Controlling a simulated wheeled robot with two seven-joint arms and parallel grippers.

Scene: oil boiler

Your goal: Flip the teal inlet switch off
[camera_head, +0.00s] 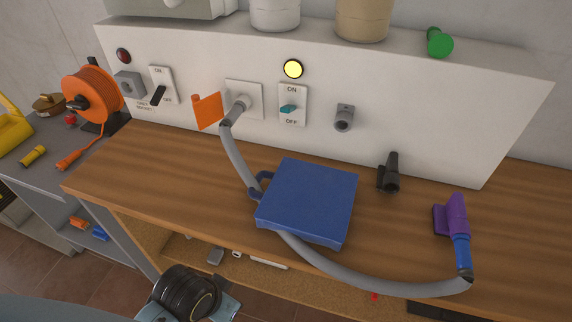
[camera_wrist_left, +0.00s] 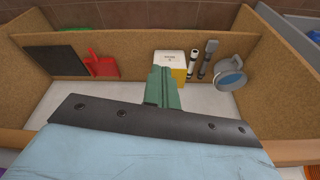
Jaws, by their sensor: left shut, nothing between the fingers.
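The teal inlet switch (camera_head: 288,109) sits on a white plate on the pale panel, between the ON label above and the OFF label below. Its lever sticks out from the plate; I cannot tell surely which way it is tipped. A round yellow lamp (camera_head: 293,69) above it looks lit. My left gripper (camera_wrist_left: 161,72) shows green fingers in the left wrist view, shut and empty, over an open shelf compartment and away from the switch. The fingers do not show clearly in the head view. My right gripper is not in view.
A grey hose (camera_head: 239,160) runs from a panel socket past a blue box (camera_head: 309,200) to a purple-handled nozzle (camera_head: 455,216). An orange flag (camera_head: 207,111) and a grey fitting (camera_head: 344,118) flank the switch. A black-lever switch (camera_head: 158,96) is farther left.

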